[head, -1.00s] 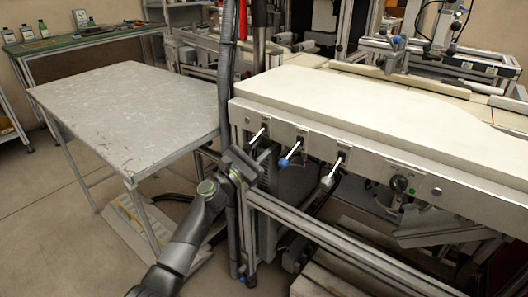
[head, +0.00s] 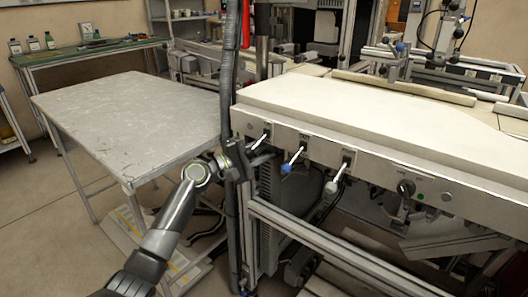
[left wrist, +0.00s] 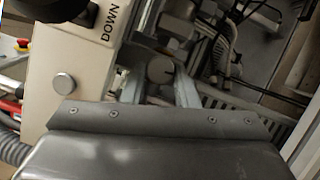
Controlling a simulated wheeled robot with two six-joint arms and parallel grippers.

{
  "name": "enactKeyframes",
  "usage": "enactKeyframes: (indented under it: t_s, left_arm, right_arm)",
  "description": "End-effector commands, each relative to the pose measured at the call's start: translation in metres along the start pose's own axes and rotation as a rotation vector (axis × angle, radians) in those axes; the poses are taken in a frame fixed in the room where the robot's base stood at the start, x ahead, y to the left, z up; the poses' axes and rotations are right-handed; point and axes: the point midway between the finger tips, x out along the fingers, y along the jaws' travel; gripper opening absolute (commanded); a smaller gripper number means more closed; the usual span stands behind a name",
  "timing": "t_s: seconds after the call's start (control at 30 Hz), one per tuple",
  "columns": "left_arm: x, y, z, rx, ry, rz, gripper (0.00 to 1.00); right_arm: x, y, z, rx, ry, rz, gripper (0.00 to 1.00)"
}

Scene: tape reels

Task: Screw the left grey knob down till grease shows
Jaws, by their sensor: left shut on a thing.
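The left grey knob is at the end of the left lever (head: 264,136) on the white machine's front. My left gripper (head: 257,151) is at that lever's lower end and largely hides the knob in the head view. In the left wrist view the knob (left wrist: 160,69) is a dull grey round end between the two grey fingers of my left gripper (left wrist: 160,80), which is shut on it. The knob's thread is hidden, and I cannot make out any grease. My right gripper is not in view.
A blue-knobbed lever (head: 287,167) and a pale-knobbed lever (head: 332,186) stand to the right on the same panel. A black rotary switch (head: 405,188) is farther right. A grey hose post rises close beside my gripper. A grey table (head: 130,110) stands at the left, bare.

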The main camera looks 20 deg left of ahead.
Motion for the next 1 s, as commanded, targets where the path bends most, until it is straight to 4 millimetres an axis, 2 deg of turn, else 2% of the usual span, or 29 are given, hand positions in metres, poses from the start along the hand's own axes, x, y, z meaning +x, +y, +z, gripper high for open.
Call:
enactKeyframes:
  t_s: [0.33, 0.9, 0.93, 1.0]
  left_arm:
    - [-0.0002, 0.0003, 0.0005, 0.14, -0.001, -0.061, 0.04]
    - [-0.0002, -0.0003, 0.0006, 0.167, -0.003, -0.074, 0.04]
    - [-0.0002, -0.0003, 0.0006, 0.166, -0.003, -0.074, 0.28]
    - [-0.0002, -0.0003, 0.0006, 0.166, -0.003, -0.074, 0.37]
  right_arm:
    - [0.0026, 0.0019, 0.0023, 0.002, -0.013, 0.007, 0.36]
    - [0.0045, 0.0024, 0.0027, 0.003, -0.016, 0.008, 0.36]
    - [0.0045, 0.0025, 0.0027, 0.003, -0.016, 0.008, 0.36]
    - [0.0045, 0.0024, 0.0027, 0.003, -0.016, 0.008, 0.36]
